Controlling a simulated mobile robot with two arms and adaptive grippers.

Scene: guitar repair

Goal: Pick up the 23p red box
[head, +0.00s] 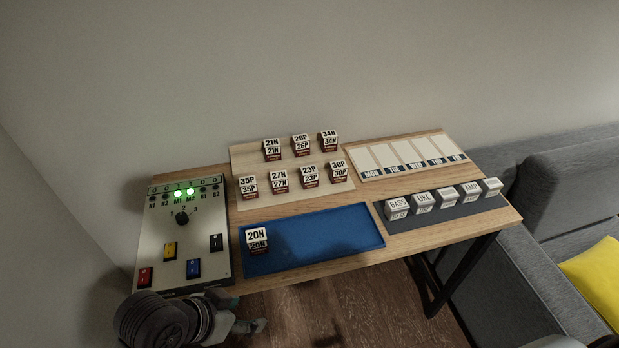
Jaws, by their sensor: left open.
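The 23P box (310,176) has a white top and a red lower front. It stands in the front row of small boxes on the light wooden board (297,200), between the 27N box (279,181) and the 30P box (339,170). My left gripper (258,326) is at the bottom left, below the table's front edge and well away from the 23P box. It is open and appears empty. My right gripper is not clearly seen.
A blue tray (350,236) holds the 20N box (257,240) in front of the board. A control panel (150,237) stands left. White labelled blocks (424,203) sit on a dark strip right, below a weekday board (405,153). A grey sofa (545,185) stands right.

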